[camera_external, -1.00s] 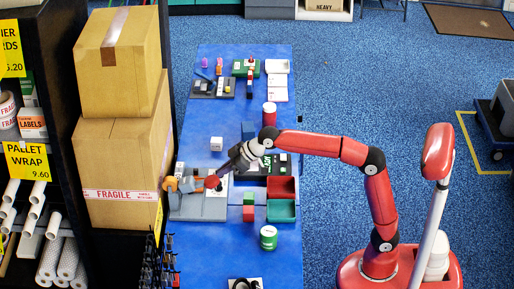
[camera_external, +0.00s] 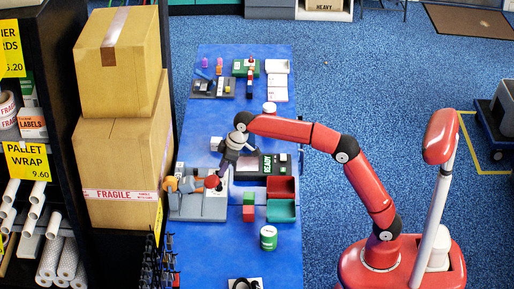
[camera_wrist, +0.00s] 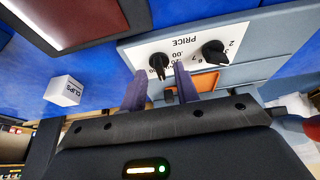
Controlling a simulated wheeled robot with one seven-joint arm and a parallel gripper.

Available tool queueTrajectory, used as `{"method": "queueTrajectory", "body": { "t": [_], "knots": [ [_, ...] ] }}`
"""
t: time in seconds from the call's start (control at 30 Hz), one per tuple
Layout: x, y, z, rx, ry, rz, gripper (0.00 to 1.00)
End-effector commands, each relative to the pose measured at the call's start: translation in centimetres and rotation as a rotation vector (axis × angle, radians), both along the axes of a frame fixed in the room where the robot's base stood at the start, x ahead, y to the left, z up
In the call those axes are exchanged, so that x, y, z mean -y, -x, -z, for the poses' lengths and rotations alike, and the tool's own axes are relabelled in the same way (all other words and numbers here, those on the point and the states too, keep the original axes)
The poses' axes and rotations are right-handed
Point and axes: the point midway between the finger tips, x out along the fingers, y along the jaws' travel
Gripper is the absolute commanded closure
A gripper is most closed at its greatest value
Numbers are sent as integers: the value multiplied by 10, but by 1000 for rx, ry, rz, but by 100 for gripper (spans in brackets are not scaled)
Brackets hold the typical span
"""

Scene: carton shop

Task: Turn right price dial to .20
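The price panel (camera_wrist: 175,52) is a white plate marked PRICE, seen upside down in the wrist view. It carries two black dials. One dial (camera_wrist: 213,52), on the picture's right, has whole numbers around it. The other dial (camera_wrist: 159,64), on the picture's left, has a .00 mark near it; its pointer direction is hard to read. My gripper (camera_wrist: 160,85) is open, with one finger on either side of this left-hand dial in the picture; I cannot tell whether they touch it. In the external view my gripper (camera_external: 224,173) points down at the grey machine (camera_external: 200,208).
A red ball knob (camera_external: 212,182) stands close beside my gripper. A READY sign (camera_external: 267,164), a red tray (camera_external: 282,187) and a green tray (camera_external: 281,211) lie to the right. A white clips box (camera_wrist: 64,90) shows in the wrist view.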

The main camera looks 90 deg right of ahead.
Motion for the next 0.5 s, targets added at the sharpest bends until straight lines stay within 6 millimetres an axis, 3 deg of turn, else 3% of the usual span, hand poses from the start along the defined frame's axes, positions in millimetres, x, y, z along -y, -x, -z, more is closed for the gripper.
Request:
{"method": "queueTrajectory", "body": {
  "t": [0.37, 0.5],
  "knots": [
    [0, -3, 8, 2, 0, 0, 69],
    [0, -3, 7, 2, 0, 0, 86]
  ]
}}
